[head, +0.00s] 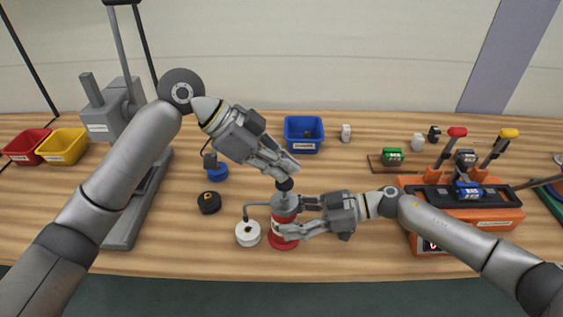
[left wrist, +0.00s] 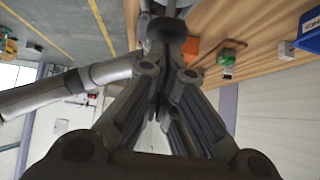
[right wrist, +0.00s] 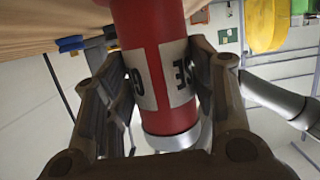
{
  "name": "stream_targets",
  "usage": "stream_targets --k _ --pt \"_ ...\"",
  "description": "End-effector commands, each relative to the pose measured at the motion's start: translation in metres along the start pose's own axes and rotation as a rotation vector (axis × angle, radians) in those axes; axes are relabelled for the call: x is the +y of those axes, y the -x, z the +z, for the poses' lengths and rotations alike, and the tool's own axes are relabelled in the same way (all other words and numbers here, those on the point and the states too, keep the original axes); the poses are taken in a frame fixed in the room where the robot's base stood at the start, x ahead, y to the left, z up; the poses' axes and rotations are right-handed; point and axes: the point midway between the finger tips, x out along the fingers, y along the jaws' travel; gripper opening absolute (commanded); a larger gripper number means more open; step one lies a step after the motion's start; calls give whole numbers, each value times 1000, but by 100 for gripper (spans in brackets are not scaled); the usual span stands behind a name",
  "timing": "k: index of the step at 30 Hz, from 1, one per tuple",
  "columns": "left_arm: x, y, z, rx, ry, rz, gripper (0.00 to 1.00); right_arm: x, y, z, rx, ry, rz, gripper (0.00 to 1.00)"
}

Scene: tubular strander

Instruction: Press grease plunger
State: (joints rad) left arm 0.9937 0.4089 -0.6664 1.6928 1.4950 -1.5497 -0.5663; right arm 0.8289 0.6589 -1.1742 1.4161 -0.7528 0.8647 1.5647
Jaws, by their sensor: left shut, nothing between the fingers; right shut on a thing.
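The red grease pump (head: 284,241) stands on the bench, with a grey top, a side spout (head: 257,204) and a black plunger knob (head: 285,184). My right gripper (head: 295,217) is shut around its body. In the right wrist view the red body (right wrist: 150,65) with its white label sits between my right fingers. My left gripper (head: 289,168) is shut and empty, its fingertips directly above the knob. The left wrist view shows the closed left fingers (left wrist: 165,75) in front of the dark round knob (left wrist: 168,29). Whether they touch it is unclear.
A white round part (head: 248,235) sits beneath the spout. A black round part (head: 209,202), a blue-based part (head: 217,173) and a blue bin (head: 304,134) are nearby. A grey press (head: 115,110) stands left; an orange fixture with levers (head: 465,217) stands right.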

Motion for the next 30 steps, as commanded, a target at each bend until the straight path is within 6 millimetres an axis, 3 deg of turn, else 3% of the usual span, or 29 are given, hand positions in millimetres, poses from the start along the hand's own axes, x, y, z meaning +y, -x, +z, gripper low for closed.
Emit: stream_targets --k 10,20,26,30 --pt "0 -22 22 -2 2 2 0 0 0 0 1 0 0 25" --pt "1 -22 23 -5 2 4 0 0 0 -1 1 0 -1 25" --pt "0 -6 7 -3 -2 -1 0 0 0 -1 2 0 0 25" --pt "-2 20 -8 -1 -1 -6 0 0 0 0 1 0 0 25"
